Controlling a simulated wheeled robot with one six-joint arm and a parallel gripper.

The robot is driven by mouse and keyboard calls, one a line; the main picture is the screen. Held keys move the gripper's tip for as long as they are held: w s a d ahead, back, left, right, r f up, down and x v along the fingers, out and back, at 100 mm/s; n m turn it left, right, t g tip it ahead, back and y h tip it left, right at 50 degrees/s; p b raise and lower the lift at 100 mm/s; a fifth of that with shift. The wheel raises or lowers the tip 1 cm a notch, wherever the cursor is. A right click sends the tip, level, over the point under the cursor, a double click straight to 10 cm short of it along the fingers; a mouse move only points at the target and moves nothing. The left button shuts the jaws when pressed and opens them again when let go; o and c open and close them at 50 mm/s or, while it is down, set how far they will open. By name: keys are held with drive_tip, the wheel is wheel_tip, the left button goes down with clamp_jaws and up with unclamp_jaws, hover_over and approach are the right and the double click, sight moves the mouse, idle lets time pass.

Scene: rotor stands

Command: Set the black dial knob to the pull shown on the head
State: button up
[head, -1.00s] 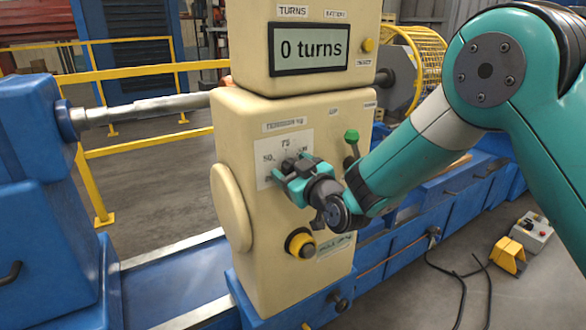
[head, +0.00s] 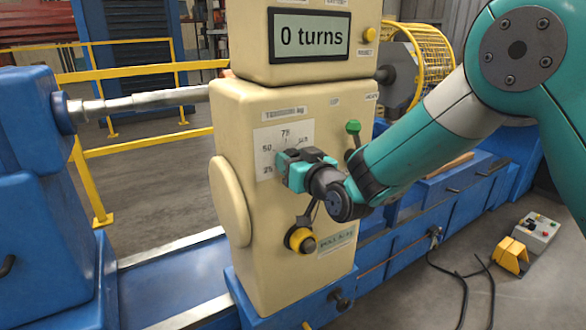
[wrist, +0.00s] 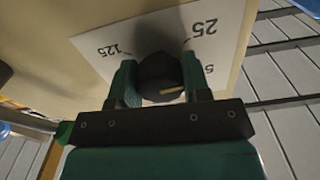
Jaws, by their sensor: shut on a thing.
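The black dial knob (wrist: 158,72) sits on the front of the cream head (head: 230,125). My gripper (head: 288,172) is at the dial, its fingers on either side of the knob and shut on it, as the wrist view shows (wrist: 157,85). A pale yellow mark on the knob lies toward the right finger in the wrist view; its exact reading is unclear. The knob is hidden by my gripper there. A pale label (head: 336,243) low on the head is too small to read surely.
The display (head: 310,37) reads "0 turns". A green-knobbed lever (head: 353,127) stands right of the dial, close to my arm. A yellow-collared button (head: 300,239) is below my gripper. A blue machine bed (head: 180,278) runs at the lower left.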

drive_tip(key=m+b, duration=0.2)
drive_tip(key=m, duration=0.1)
drive_tip(key=shift+f+m, duration=0.15)
drive_tip(key=shift+m, duration=0.15)
drive_tip(key=shift+m+b, duration=1.35)
drive_tip(key=shift+m, duration=0.55)
drive_tip(key=o, duration=0.9)
drive_tip(key=shift+r, duration=0.2)
drive_tip(key=b+v, duration=0.5)
drive_tip(key=v, duration=1.2)
drive_tip(key=shift+s+d, duration=0.15)
drive_tip(key=shift+s, duration=0.05)
